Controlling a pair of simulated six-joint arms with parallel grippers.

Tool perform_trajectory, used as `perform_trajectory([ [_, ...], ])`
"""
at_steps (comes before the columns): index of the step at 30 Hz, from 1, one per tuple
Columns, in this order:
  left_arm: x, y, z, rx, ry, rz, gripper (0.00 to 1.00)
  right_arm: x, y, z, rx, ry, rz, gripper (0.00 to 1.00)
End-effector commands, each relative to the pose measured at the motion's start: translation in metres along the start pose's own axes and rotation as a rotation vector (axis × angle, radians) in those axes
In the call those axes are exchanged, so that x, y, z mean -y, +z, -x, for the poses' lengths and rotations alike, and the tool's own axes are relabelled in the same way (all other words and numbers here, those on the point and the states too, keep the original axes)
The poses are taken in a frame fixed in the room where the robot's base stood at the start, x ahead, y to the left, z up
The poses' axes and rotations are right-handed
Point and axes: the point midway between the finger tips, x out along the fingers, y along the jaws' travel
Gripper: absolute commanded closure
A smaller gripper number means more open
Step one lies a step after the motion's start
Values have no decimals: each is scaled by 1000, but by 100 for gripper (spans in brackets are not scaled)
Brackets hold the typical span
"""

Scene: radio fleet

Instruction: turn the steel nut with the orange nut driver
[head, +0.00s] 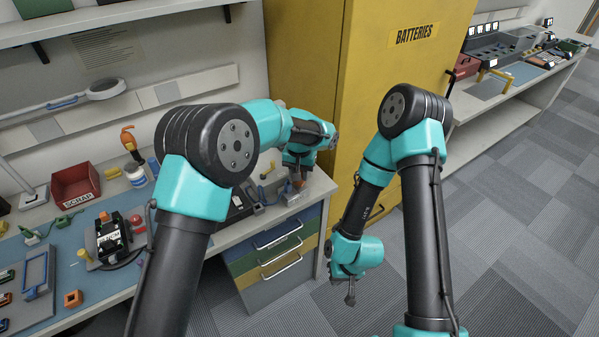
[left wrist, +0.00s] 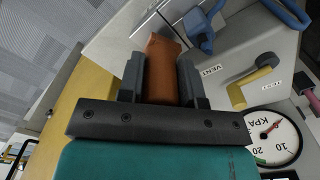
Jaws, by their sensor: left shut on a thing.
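My left gripper (left wrist: 161,82) is shut on the orange nut driver (left wrist: 165,62), whose orange handle sits between the two dark fingers in the left wrist view. The driver's tip is hidden, and I cannot make out the steel nut in either view. My right gripper (head: 350,297) hangs beside the bench over the floor, holding nothing that I can see; its jaws are too small to judge.
In the left wrist view a grey panel labelled VENT carries a yellow lever (left wrist: 250,82) and a blue handle (left wrist: 287,12), with a KPA gauge (left wrist: 275,138) nearby. A yellow BATTERIES cabinet (head: 400,65) stands behind. A red SCRAP bin (head: 75,183) is at left.

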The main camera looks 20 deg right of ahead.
Motion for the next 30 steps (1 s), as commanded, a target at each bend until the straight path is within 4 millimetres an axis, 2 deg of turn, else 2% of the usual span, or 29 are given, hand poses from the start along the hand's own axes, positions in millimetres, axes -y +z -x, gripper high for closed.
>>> perform_trajectory([
  [30,0,0,-8,0,0,0,100,0,0,0,0,0,0,100],
])
